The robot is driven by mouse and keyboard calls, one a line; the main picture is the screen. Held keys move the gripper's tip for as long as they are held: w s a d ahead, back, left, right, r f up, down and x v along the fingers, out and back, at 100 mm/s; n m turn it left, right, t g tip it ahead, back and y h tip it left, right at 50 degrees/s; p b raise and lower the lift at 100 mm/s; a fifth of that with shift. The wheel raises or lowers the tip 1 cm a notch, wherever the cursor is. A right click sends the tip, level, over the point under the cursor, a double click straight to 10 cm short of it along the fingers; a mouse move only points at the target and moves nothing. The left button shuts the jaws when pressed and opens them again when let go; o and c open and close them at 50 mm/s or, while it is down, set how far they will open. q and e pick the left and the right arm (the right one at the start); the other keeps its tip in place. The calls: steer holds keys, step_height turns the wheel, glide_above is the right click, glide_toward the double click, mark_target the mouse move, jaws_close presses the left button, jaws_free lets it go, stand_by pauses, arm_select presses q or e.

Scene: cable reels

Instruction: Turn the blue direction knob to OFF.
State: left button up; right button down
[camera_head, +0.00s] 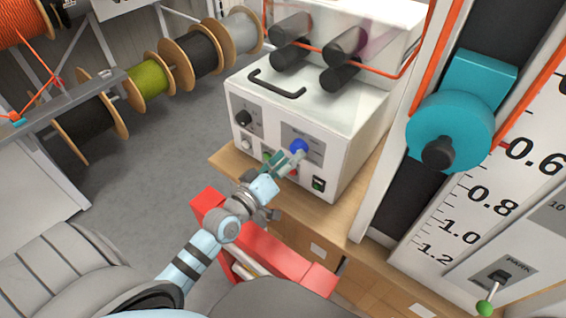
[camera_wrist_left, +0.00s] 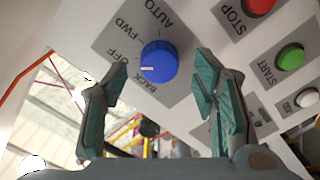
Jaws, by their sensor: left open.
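The blue direction knob (camera_head: 299,146) is on the front of a white control box (camera_head: 320,118). In the left wrist view the knob (camera_wrist_left: 159,61) sits on a grey plate lettered AUTO, FWD, OFF and BACK. Its small white mark is at its lower left, seemingly nearer BACK than OFF. My left gripper (camera_head: 290,160) is open in front of the box. In the wrist view its green-padded fingers (camera_wrist_left: 160,80) stand apart on either side of the knob, with visible space between each and the knob. My right gripper is not in view.
Red STOP (camera_wrist_left: 258,5), green START (camera_wrist_left: 289,57) and white (camera_wrist_left: 306,97) buttons lie right of the knob. A black knob (camera_head: 243,118) is on the box's left. A red cart (camera_head: 270,252) stands below my left arm. A teal wheel (camera_head: 450,130) is at right.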

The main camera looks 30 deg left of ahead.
arm_select(q)
steer(key=s, duration=0.5)
steer(key=shift+a, duration=0.4)
